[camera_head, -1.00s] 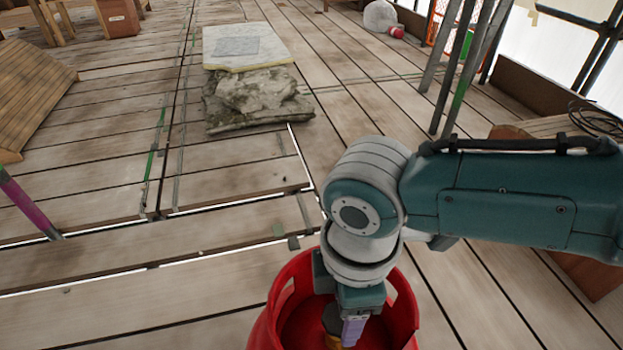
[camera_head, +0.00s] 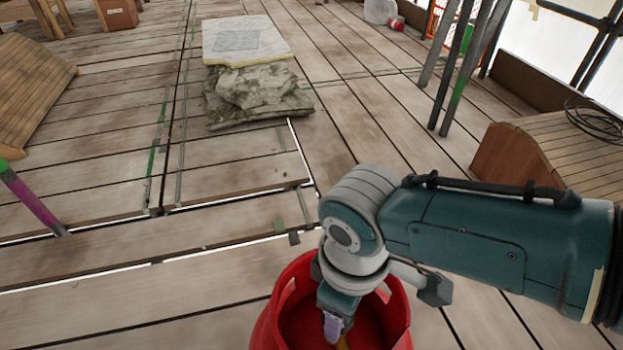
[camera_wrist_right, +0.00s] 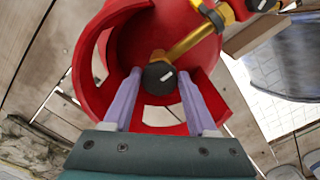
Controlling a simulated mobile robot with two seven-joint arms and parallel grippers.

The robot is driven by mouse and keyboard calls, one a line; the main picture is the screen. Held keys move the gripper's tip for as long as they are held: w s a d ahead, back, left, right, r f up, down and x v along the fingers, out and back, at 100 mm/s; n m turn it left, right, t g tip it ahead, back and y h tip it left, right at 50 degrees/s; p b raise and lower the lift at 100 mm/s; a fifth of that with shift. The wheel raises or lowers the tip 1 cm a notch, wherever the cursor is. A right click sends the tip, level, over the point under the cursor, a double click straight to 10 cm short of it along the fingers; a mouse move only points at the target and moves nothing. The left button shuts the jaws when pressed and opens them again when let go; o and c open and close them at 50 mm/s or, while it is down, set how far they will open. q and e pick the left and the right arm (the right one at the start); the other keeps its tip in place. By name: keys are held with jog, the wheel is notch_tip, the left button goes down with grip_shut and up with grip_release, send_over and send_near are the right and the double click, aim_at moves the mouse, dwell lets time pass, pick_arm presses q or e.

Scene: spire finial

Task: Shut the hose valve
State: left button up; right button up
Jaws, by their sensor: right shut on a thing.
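A red gas cylinder with a cut-out collar (camera_head: 268,328) stands at the bottom middle of the head view; its red collar (camera_wrist_right: 92,62) also fills the top of the right wrist view. Inside it is a black round valve knob (camera_wrist_right: 158,77) with a white mark, joined to a brass pipe (camera_wrist_right: 195,42). My right gripper (camera_head: 333,328) points down inside the collar. In the right wrist view its purple fingers (camera_wrist_right: 158,82) stand on either side of the knob, shut on it. In the head view the knob is hidden by the gripper. My left gripper is not in view.
A wooden box (camera_head: 535,150) with a coiled cable (camera_head: 597,120) stands at the right, near leaning poles (camera_head: 460,75). A gap (camera_head: 150,262) runs across the planks at left.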

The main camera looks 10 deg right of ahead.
dwell(0.4)
jog(key=o, duration=1.4)
jog(key=shift+c, duration=0.2)
notch_tip(320, 180, up, 10)
jog(key=p, duration=0.6)
jog(key=shift+p, duration=0.35)
